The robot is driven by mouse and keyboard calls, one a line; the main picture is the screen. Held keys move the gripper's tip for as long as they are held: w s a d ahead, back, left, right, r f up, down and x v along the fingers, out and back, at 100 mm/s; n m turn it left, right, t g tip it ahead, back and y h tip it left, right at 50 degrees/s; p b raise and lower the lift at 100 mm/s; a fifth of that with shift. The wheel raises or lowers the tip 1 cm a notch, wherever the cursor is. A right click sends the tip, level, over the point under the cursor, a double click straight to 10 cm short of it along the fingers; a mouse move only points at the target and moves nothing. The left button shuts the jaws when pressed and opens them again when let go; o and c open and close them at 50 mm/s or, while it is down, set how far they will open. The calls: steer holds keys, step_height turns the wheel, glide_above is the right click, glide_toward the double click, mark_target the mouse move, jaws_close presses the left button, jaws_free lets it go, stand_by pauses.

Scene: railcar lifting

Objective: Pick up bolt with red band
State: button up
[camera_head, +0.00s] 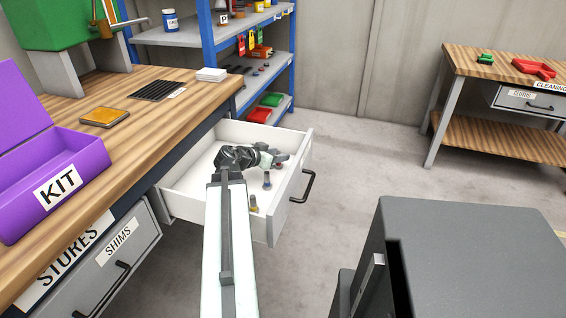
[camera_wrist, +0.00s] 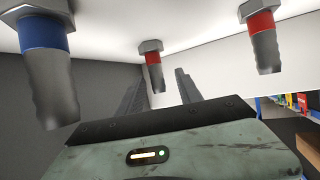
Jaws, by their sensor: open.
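My gripper (camera_head: 280,158) is low inside the open white drawer (camera_head: 292,207) in the head view. In the wrist view its two dark fingers (camera_wrist: 160,80) are apart, with nothing held. A bolt with a red band (camera_wrist: 153,70) shows beyond the fingers, in line with the gap between them. A second bolt with a red band (camera_wrist: 264,45) is to the right, and a bolt with a blue band (camera_wrist: 48,70) is close at the left. The wrist picture looks inverted, with the bolt heads against the white drawer floor. In the head view my gripper partly hides the bolts behind it.
More bolts (camera_head: 267,181) stand in the drawer, one with a yellowish base (camera_head: 253,204). The drawer walls surround my gripper closely. A wooden bench with a purple KIT box (camera_head: 60,185) is at the left. A dark grey cabinet (camera_head: 470,250) is at the lower right.

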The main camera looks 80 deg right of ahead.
mark_target(279, 152)
steer(key=shift+s+d, duration=0.1)
steer(key=shift+s, duration=0.15)
jaws_close()
steer(key=shift+r, duration=0.1)
step_height(279, 152, up, 10)
steer(key=p, duration=1)
steer(key=shift+r, duration=0.15)
